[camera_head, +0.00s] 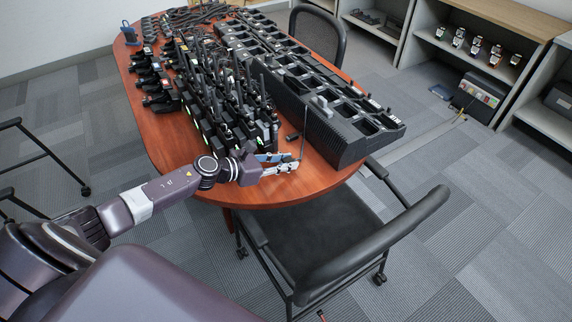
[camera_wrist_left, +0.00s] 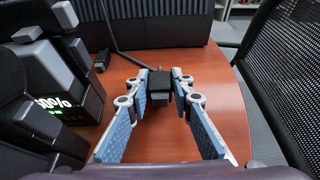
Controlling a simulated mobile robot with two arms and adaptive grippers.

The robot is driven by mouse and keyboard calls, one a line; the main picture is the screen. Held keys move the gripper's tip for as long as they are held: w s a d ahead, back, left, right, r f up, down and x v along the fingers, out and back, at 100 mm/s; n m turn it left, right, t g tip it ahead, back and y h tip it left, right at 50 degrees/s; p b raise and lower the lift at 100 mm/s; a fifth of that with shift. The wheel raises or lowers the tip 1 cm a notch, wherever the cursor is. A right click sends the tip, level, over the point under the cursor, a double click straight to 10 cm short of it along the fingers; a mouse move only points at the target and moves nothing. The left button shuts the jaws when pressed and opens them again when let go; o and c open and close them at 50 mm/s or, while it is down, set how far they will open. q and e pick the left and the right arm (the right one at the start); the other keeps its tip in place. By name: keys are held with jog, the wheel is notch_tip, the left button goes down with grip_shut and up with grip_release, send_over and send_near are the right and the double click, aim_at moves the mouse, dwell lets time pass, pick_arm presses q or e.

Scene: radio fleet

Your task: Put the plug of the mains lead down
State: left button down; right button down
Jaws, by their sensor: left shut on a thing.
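My left gripper (camera_head: 284,164) is over the near end of the wooden table, and its blue-padded fingers also show in the left wrist view (camera_wrist_left: 160,98). It is shut on the black plug (camera_wrist_left: 159,80), which sits between the fingertips. A dark lead (camera_wrist_left: 118,45) seems to run from the plug up and away to the left. In the head view the plug is hard to make out at the fingers. I cannot tell whether it touches the table. My right gripper is not in view.
Several black radios (camera_head: 225,110) stand left of the gripper, and a long black charger bank (camera_head: 340,140) stands beyond it. A small black piece (camera_head: 292,137) lies between them. A black chair (camera_head: 330,230) stands at the near edge. Bare wood (camera_head: 300,186) shows around the gripper.

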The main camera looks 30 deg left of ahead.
pick_arm(q)
jog(key=shift+f, duration=0.25)
jog(key=shift+f+b, duration=0.3)
jog(key=shift+b, duration=0.05)
jog(key=c, duration=1.7)
grip_release()
jog(key=shift+r, duration=0.1)
jog(key=shift+r+p, duration=0.4)
jog(key=shift+p, duration=0.15)
jog(key=v, duration=0.3)
jog(key=b+v, duration=0.1)
jog(key=v, duration=0.5)
jog(key=shift+s+a+f+b, duration=0.15)
jog(key=shift+s+b, duration=0.2)
jog(key=shift+v, duration=1.15)
